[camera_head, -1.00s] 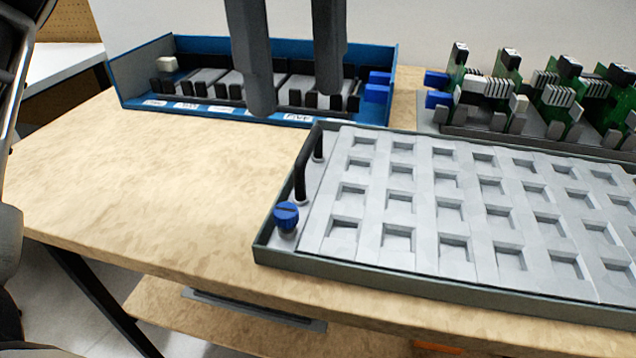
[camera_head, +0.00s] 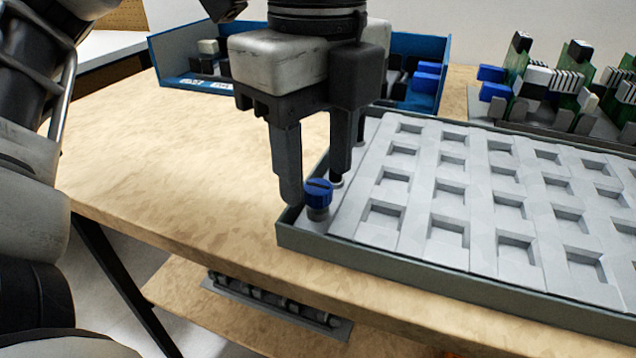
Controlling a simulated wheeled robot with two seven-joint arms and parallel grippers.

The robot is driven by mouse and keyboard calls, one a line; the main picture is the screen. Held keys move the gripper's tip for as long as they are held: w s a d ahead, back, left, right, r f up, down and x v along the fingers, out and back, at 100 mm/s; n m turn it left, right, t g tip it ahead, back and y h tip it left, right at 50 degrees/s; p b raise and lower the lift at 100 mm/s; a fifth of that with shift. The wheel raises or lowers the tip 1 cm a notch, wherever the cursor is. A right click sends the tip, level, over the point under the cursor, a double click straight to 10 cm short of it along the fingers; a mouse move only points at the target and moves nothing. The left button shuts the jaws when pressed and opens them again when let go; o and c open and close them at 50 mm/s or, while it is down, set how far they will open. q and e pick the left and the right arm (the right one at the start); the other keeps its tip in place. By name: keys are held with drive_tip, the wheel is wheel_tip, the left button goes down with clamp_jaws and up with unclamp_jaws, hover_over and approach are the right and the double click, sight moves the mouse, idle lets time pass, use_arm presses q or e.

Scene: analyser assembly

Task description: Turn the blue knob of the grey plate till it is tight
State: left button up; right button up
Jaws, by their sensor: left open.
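The blue knob (camera_head: 318,194) stands upright at the near left corner of the grey plate (camera_head: 408,244), which lies in a dark-rimmed tray on the table. My left gripper (camera_head: 313,190) points down at the knob, its two fingers apart and empty. One finger is just left of the knob, the other behind and to its right. I cannot tell whether either finger touches the knob. The plate's black handle is mostly hidden behind the right finger. My right gripper is not in view.
A blue bin (camera_head: 440,72) stands at the back, partly hidden by my left gripper. A rack of green circuit boards (camera_head: 545,85) stands at the back right. The wooden table (camera_head: 180,165) is clear left of the plate. A lower shelf holds a grey strip (camera_head: 275,305).

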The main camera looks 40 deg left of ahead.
use_arm(q)
drive_tip(key=shift+f, duration=0.8)
clamp_jaws()
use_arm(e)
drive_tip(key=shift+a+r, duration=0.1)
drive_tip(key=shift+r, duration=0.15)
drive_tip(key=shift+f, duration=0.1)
use_arm(q)
drive_tip(key=shift+f+m, duration=0.1)
drive_tip(key=shift+m, duration=0.3)
